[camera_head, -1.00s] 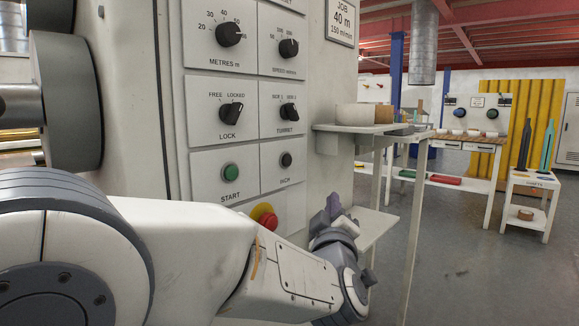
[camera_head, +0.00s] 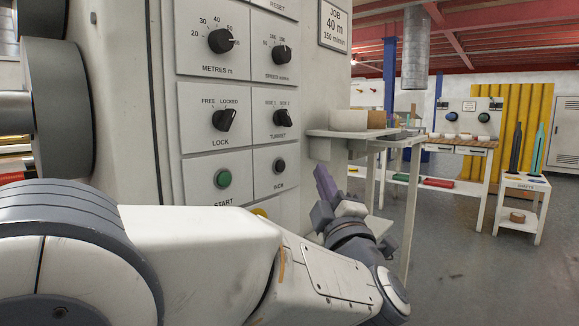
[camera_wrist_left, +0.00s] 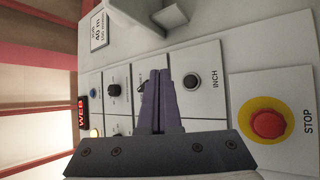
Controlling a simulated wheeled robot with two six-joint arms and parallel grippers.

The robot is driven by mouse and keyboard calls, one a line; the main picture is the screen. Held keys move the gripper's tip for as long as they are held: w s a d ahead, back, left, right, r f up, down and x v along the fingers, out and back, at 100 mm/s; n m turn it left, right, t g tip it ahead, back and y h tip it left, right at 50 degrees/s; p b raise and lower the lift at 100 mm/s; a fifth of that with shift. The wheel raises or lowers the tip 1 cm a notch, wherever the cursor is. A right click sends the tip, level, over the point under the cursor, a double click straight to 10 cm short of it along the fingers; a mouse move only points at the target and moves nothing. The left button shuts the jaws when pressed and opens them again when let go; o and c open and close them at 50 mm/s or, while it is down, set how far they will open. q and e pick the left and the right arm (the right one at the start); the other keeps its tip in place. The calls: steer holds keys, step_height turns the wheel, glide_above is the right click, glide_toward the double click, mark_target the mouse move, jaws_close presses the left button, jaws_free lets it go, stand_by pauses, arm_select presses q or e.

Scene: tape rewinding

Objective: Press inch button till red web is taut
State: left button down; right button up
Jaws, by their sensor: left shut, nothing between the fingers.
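The black INCH button (camera_head: 279,166) sits on the white control panel, right of the green START button (camera_head: 223,179). My left gripper (camera_head: 322,172) is shut and empty, its purple fingers pointing up, to the right of and slightly below the INCH button in the head view. In the left wrist view the shut fingers (camera_wrist_left: 158,74) lie beside the INCH button (camera_wrist_left: 191,81), apart from it in the picture; whether they are clear of the panel I cannot tell. I cannot make out the red web clearly. My right gripper is not in view.
The red STOP button (camera_wrist_left: 268,124) with its yellow ring shows in the left wrist view; my forearm covers most of it in the head view. A shelf (camera_head: 352,134) juts out right of the panel. Open floor (camera_head: 470,270) lies to the right.

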mark_target(281, 166)
arm_select(q)
steer(key=w+a, duration=0.3)
steer(key=a, duration=0.2)
steer(key=shift+w, duration=0.4)
steer(key=shift+a+b, duration=0.1)
steer(key=shift+b, duration=0.25)
stand_by(1.4)
steer(key=shift+w+a, duration=0.25)
steer(key=shift+a, duration=0.05)
steer(key=shift+w+a+b, duration=0.2)
steer(key=shift+a+b, duration=0.1)
steer(key=shift+b, duration=0.15)
stand_by(0.5)
stand_by(0.4)
steer(key=shift+s+d, duration=0.45)
steer(key=shift+d, duration=0.15)
steer(key=shift+d, duration=0.1)
